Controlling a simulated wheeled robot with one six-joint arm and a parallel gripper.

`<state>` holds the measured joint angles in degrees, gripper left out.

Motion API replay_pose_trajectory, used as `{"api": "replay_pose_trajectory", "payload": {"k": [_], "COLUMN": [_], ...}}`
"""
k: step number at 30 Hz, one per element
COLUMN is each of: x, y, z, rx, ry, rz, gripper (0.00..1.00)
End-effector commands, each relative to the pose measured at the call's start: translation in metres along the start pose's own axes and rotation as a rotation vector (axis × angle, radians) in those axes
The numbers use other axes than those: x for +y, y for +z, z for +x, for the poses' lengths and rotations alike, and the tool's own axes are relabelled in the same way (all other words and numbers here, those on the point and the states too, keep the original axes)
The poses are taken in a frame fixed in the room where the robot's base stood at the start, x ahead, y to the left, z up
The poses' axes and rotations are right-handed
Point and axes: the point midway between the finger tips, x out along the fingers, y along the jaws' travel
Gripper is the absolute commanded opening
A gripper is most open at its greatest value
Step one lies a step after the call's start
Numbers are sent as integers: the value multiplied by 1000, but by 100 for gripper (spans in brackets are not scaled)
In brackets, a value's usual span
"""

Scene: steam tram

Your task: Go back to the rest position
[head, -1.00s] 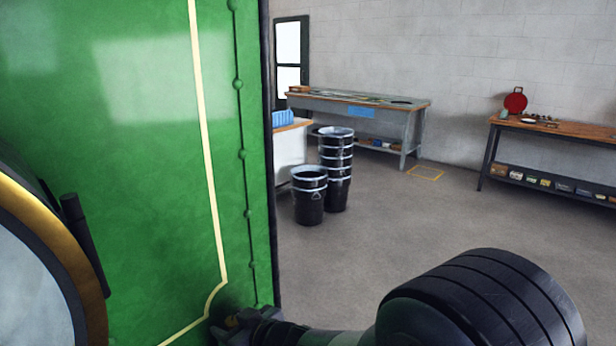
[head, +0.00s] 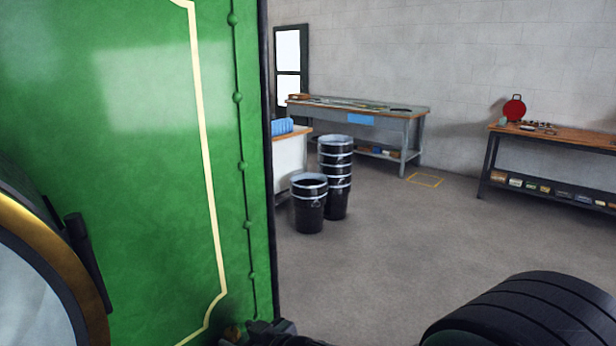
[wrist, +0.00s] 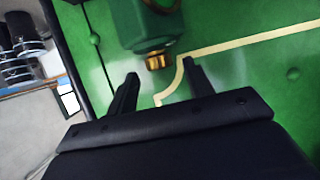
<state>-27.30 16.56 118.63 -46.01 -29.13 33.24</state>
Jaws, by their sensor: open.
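My gripper (wrist: 160,82) shows in the wrist view with its two dark fingers spread apart and nothing between them. Beyond the fingertips is a green fitting with a brass collar (wrist: 158,61), mounted against the green tram panel (wrist: 235,75). The gripper appears apart from the fitting, though the gap is hard to judge. In the head view the green panel (head: 130,180) fills the left side, and my dark arm shows only at the bottom edge. The gripper's fingers cannot be made out there.
A round brass-rimmed part (head: 75,275) juts from the panel at lower left. Black buckets (head: 309,212) stand on the floor beyond the panel's edge. A grey workbench (head: 385,112) and a wooden-topped bench (head: 565,135) stand along the wall. The floor between is clear.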

Motion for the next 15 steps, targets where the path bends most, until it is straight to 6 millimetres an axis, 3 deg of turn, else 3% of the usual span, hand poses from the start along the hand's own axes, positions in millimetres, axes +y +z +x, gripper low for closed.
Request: {"api": "replay_pose_trajectory", "payload": {"k": [14,15], "x": [1,0], "y": [-3,3], "z": [-89,-78], "rx": [0,-3], "ry": [4,-2], "rz": [1,0], "gripper": [49,49]}}
